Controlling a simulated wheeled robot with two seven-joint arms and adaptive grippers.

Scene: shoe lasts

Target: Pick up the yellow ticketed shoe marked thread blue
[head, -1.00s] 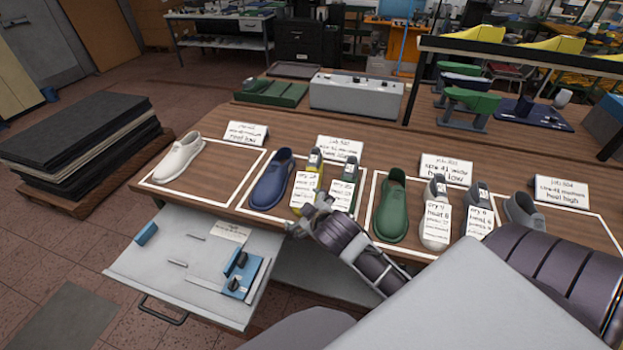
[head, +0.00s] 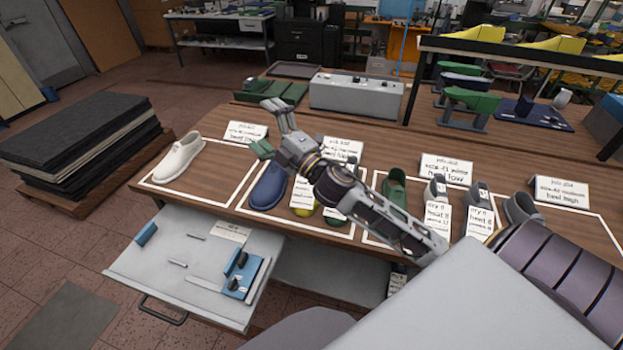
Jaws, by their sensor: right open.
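The yellow shoe (head: 305,211) stands on the table in the second white-outlined area, right of a blue shoe (head: 268,187). Its white ticket (head: 301,193) partly shows; its writing is too small to read for a thread colour. My right gripper and wrist hide most of the shoe. My right gripper (head: 267,127) is open and empty, above and behind the blue shoe, with its fingers pointing to the upper left. A green ticketed shoe (head: 336,220), just right of the yellow one, is also largely hidden by my arm. My left gripper is out of view.
A white shoe (head: 178,158) stands at the left. A green shoe (head: 394,190), grey ticketed shoes and a grey shoe (head: 521,208) stand to the right. Printed cards stand behind them. A grey box (head: 356,97) sits at the back. An open drawer (head: 190,265) juts out in front.

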